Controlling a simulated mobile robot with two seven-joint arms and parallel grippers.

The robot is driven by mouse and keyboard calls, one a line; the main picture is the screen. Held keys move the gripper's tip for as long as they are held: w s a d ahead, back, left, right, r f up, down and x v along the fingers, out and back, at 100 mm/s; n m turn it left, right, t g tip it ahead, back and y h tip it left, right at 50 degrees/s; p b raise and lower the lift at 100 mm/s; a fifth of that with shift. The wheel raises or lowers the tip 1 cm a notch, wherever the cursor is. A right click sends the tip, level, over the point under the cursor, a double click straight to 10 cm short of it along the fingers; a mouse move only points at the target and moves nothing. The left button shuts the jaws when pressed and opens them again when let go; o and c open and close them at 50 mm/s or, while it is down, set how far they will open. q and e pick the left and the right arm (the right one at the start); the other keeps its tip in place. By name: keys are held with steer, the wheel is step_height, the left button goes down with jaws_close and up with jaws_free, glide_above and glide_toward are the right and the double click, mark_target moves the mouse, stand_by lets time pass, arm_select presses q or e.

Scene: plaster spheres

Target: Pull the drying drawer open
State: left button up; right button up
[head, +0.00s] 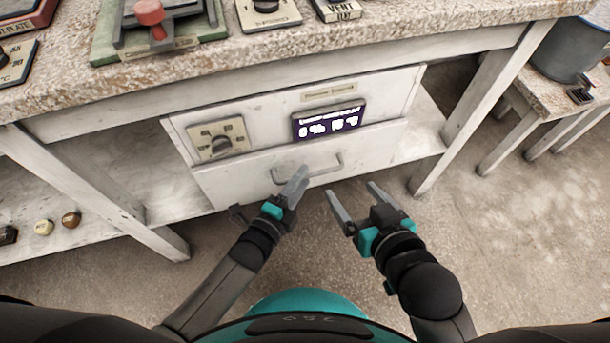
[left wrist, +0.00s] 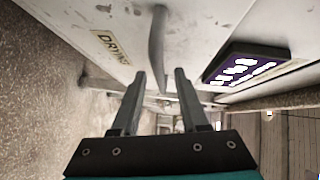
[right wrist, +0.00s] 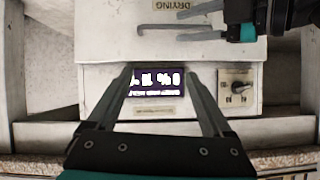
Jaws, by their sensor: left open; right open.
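The drying drawer (head: 250,180) is the white lower front of the cabinet under the bench. It looks shut, flush with the panel above. Its grey bar handle (head: 327,170) shows in the head view, and also in the left wrist view (left wrist: 157,40) and right wrist view (right wrist: 178,37). A DRYING label (left wrist: 111,46) is on the drawer front. My left gripper (head: 295,180) is open at the handle's left part; in its wrist view the bar runs between the fingers. Contact cannot be told. My right gripper (head: 354,190) is open and empty, in front of the drawer, right of the left one.
Above the drawer are a dial (head: 216,139) and a lit display (head: 329,121). White bench legs (head: 490,95) stand on both sides. A lower shelf (head: 100,225) holds small round pieces. The stone benchtop (head: 230,55) overhangs. Floor in front is clear.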

arm_select(q)
steer(key=shift+b+x, duration=0.35)
steer(key=shift+x, duration=0.6)
arm_select(e)
steer(key=shift+w+a+r+t+y, duration=0.1)
steer(key=shift+a+r+t+y, duration=0.1)
steer(key=shift+a+t, duration=0.2)
steer(key=shift+w+a+r+t+y, duration=0.1)
steer(key=shift+a+r+t+y, duration=0.1)
steer(key=shift+a+t, duration=0.2)
arm_select(q)
jaws_close()
